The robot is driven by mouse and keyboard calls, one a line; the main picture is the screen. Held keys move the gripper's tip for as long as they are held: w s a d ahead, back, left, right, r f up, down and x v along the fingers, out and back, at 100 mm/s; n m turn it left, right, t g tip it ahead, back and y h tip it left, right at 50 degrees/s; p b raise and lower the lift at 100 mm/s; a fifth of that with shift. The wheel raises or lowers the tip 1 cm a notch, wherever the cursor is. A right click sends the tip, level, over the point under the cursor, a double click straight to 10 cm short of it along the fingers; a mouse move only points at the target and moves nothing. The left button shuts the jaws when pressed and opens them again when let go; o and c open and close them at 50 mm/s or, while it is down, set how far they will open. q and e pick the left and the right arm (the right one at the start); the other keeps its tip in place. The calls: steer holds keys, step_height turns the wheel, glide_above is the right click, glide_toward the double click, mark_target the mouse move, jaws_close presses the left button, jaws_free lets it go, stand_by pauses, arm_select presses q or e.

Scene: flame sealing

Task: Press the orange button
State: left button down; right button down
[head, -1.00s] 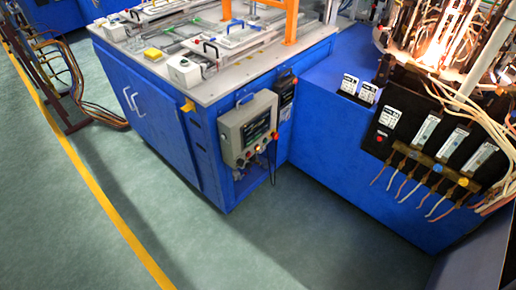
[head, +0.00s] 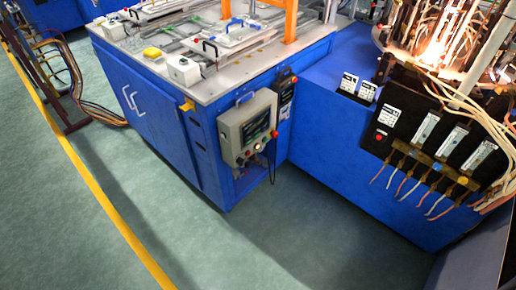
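A grey control box (head: 247,127) with a dark screen is mounted on the front corner of the blue cabinet. A row of small buttons (head: 257,147) runs along its lower edge. They include reddish or orange ones and a pale, bright one; they are too small for me to tell surely which is the orange button. Neither of my grippers is in view, and nothing covers the control box.
A blue machine base (head: 325,140) with a black electrical panel (head: 403,115) and loose wires stands to the right. Green floor (head: 110,205) in front is clear.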

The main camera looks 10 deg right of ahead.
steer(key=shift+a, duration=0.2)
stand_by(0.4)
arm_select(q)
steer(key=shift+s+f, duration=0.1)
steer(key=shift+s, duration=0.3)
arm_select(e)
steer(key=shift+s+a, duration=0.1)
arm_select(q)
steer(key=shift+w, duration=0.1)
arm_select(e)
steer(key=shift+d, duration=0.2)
